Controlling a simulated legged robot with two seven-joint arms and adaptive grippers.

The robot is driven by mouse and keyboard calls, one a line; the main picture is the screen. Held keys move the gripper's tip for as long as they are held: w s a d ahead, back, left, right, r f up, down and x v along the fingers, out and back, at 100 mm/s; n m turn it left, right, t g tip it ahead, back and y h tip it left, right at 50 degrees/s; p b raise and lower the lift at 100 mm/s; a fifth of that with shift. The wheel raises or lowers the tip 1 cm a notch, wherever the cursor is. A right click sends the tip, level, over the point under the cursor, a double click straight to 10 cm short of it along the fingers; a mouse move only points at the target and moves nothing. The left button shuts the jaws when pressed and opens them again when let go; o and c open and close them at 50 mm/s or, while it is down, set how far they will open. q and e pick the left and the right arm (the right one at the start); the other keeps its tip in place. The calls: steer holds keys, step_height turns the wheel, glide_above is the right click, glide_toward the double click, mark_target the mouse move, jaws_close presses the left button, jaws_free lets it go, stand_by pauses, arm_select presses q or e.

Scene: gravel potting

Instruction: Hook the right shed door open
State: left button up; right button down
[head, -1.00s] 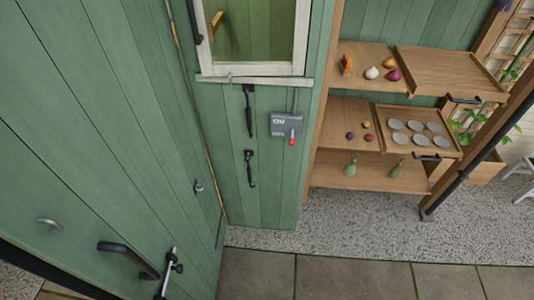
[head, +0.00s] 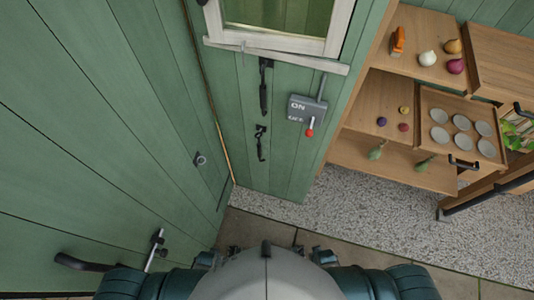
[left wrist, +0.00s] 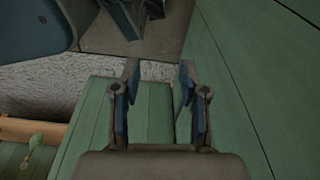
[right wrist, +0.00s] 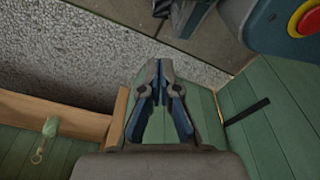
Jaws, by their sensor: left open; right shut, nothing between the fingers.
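The green plank shed door (head: 110,130) fills the left of the head view, standing at an angle to the green shed wall (head: 290,175). It bears a small metal ring (head: 200,159), a dark lever handle (head: 82,263) and a metal bolt (head: 155,249). On the wall below the window hang an upper black fitting (head: 264,86) and a lower black hook-like fitting (head: 261,143). My left gripper (left wrist: 158,78) is open and empty, with green planks beyond its fingers. My right gripper (right wrist: 158,76) is shut and empty. Neither gripper touches the door ring or wall fittings.
A grey ON/OFF switch box (head: 307,109) with a red-tipped lever is right of the black fittings. A white window frame (head: 280,40) is above. Wooden shelves (head: 380,95) with onions and a tray of pale discs stand right. Gravel (head: 400,205) and paving lie below.

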steer(key=w+a+m+t+y+b, duration=0.3)
steer(key=w+a+y+b, duration=0.15)
steer(key=w+a, duration=0.5)
arm_select(q)
steer(key=w+d+r+t+h+b, duration=0.1)
steer(key=w+d+r+t+b, duration=0.35)
steer(key=w, duration=0.45)
steer(key=w+d+r+t+h+b, duration=0.1)
steer(key=w+d+r+t, duration=0.3)
steer(key=w+r, duration=0.5)
arm_select(e)
steer(key=w+a+r+m+t+y+b, duration=0.25)
steer(key=w+r+m+t, duration=0.35)
steer(key=w+r, duration=0.45)
steer(key=w+a+r+m+t+y+b, duration=0.25)
steer(key=w+r+m+t, duration=0.25)
steer(key=w+r, duration=0.55)
arm_select(q)
steer(key=w+r+t+h, duration=0.2)
steer(key=w+r+t, duration=0.2)
steer(key=r, duration=1.4)
steer(key=t, duration=0.3)
steer(key=shift+r, duration=0.4)
arm_select(e)
steer(key=f+x, duration=0.2)
steer(key=x, duration=0.9)
steer(key=shift+w+d+h, duration=0.2)
steer(key=shift+w+h, duration=0.15)
steer(key=shift+w, duration=0.2)
